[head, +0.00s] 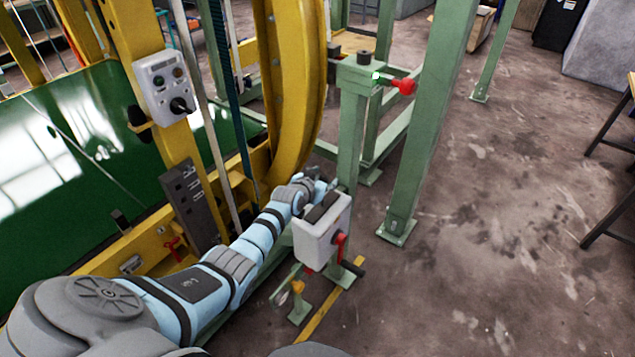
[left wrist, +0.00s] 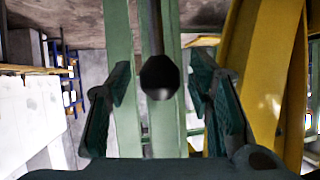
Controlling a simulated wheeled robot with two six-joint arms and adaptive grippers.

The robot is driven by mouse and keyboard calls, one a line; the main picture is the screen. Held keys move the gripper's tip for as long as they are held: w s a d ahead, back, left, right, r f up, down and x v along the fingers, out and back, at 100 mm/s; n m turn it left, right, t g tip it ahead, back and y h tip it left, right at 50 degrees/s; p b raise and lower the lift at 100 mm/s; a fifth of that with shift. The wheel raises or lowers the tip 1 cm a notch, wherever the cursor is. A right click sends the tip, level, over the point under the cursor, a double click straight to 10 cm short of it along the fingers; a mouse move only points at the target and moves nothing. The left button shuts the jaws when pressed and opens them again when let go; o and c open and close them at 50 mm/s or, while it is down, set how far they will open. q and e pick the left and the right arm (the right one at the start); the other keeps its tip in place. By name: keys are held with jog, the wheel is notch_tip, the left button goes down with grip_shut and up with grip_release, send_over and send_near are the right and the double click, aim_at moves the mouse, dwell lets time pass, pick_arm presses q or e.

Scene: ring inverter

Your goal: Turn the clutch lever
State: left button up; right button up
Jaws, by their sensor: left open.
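In the left wrist view, a lever with a dark rounded knob (left wrist: 160,78) on a thin rod stands between my left gripper's (left wrist: 163,95) two fingers, with gaps on both sides. The gripper is open and holds nothing. I take this to be the clutch lever; no label shows. In the head view, my left gripper (head: 325,187) is by the green post, just behind a grey box (head: 322,232) with a red handle. The knob cannot be made out there. My right gripper is not in view.

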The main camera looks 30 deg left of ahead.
pick_arm(q)
jog(key=v, duration=1.1)
jog(key=shift+s, duration=0.25)
jog(key=shift+r, duration=0.1)
